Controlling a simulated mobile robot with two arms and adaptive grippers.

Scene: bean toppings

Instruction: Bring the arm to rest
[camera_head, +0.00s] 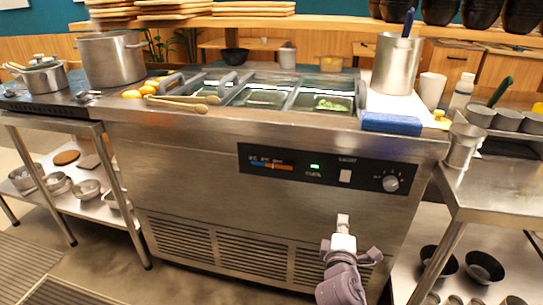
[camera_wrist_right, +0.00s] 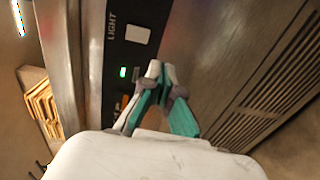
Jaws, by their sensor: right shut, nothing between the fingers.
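My right gripper (camera_head: 342,220) is shut and empty in the head view, in front of the lower front panel of the steel prep counter (camera_head: 200,190). Its arm comes up from the bottom edge of the picture. In the right wrist view, the shut gripper (camera_wrist_right: 158,70) shows its grey and teal fingers meeting at the tips. I cannot tell whether the fingertips touch the panel. My left gripper is not in view.
A control knob (camera_head: 391,183) sticks out of the panel. Side tables stand left and right; floor shows at lower left.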

